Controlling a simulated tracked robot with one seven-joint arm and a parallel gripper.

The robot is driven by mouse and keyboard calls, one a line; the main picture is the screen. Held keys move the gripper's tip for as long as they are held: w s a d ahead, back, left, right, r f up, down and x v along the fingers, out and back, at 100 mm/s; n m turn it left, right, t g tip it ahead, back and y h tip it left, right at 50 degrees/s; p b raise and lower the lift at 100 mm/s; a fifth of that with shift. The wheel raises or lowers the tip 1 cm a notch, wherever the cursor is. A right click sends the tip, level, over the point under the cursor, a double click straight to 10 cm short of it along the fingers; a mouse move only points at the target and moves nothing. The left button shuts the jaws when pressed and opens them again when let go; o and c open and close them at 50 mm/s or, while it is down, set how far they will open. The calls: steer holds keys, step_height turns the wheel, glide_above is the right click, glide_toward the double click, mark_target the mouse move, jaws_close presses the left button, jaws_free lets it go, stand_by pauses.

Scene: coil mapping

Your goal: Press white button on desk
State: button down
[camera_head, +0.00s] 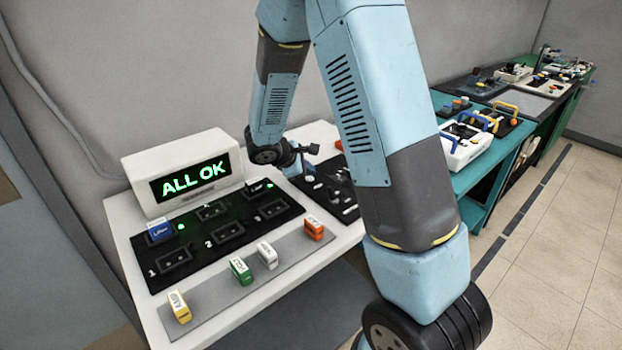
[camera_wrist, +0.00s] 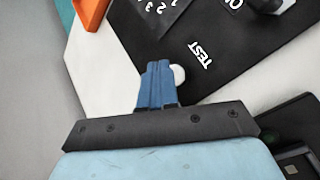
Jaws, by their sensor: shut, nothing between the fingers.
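A round white button (camera_wrist: 179,74) shows in the wrist view on a black panel (camera_wrist: 228,68), beside the printed word TEST. Part of the button is hidden behind the blue fingertips of my gripper (camera_wrist: 158,68). The fingers are shut together with nothing between them. Their tips overlap the button's left side in the picture; I cannot tell whether they touch it. In the head view my arm reaches over the white desk (camera_head: 122,226) to its far right part, where a black panel (camera_head: 337,187) lies. The button cannot be made out clearly there.
A white display (camera_head: 182,172) reading ALL OK stands at the desk's back left. A black socket board (camera_head: 190,232) holds a blue module (camera_head: 160,230). Several colored modules lie on a grey strip in front. A teal bench (camera_head: 480,180) with other items stands to the right.

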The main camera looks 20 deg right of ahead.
mark_target(308, 180)
steer(key=shift+r, duration=0.25)
steer(key=shift+r, duration=2.5)
steer(key=shift+s+r, duration=0.1)
steer(key=s+r+m+y, duration=0.2)
steer(key=s+r+m, duration=0.3)
steer(key=s, duration=0.5)
steer(key=s+d+r+m+y, duration=0.1)
steer(key=s+r+m+y, duration=0.2)
steer(key=s+r, duration=0.5)
steer(key=s+r+m+t+y, duration=0.1)
steer(key=s+r+m+y, duration=0.2)
steer(key=s, duration=0.9)
step_height(308, 180, up, 4)
steer(key=m, duration=0.3)
steer(key=shift+d+m, duration=0.15)
steer(key=shift+m, duration=0.15)
